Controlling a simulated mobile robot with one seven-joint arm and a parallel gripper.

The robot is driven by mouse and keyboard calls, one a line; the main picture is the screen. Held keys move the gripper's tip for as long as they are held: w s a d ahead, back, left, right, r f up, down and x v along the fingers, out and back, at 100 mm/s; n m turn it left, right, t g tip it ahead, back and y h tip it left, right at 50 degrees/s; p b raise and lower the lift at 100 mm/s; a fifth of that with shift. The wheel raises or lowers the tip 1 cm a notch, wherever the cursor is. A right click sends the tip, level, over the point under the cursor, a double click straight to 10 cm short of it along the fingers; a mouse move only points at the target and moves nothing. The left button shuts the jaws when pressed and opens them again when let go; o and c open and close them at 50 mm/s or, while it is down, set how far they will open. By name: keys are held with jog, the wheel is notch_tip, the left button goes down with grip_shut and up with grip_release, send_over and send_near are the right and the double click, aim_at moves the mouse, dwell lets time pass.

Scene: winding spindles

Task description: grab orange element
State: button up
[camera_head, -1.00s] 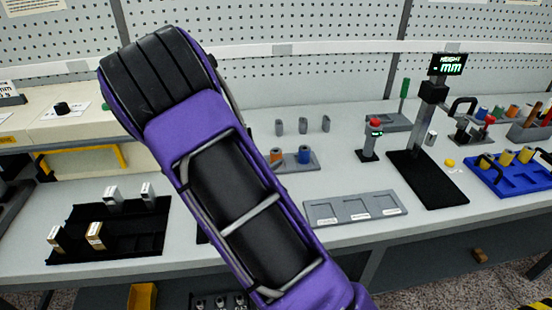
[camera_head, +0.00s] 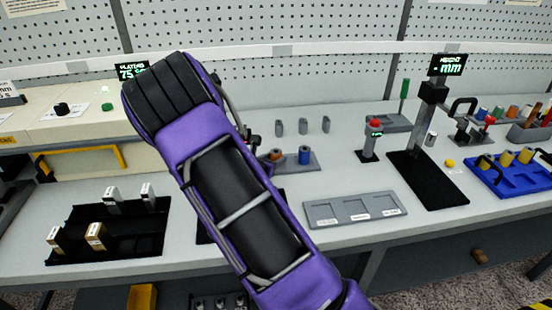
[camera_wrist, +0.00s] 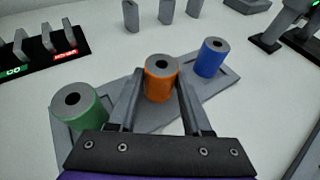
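The orange element (camera_wrist: 161,84) is an upright cylinder with a dark hole in its grey top. It stands on a grey tray (camera_wrist: 200,112) between a green cylinder (camera_wrist: 82,110) at left and a blue cylinder (camera_wrist: 209,60) at right. My gripper (camera_wrist: 160,88) is open, with one finger on each side of the orange element in the wrist view; contact is not clear. In the head view the orange element (camera_head: 276,155) and blue cylinder (camera_head: 304,155) show just right of my arm, which hides the green one. Only a dark bit of the gripper shows there.
Several grey posts (camera_head: 303,126) stand behind the tray. A red-topped device (camera_head: 375,140) and a height gauge (camera_head: 432,95) stand to the right. An empty grey compartment tray (camera_head: 355,209) lies in front. A black tray (camera_head: 70,245) lies at left.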

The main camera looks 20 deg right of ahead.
grip_shut()
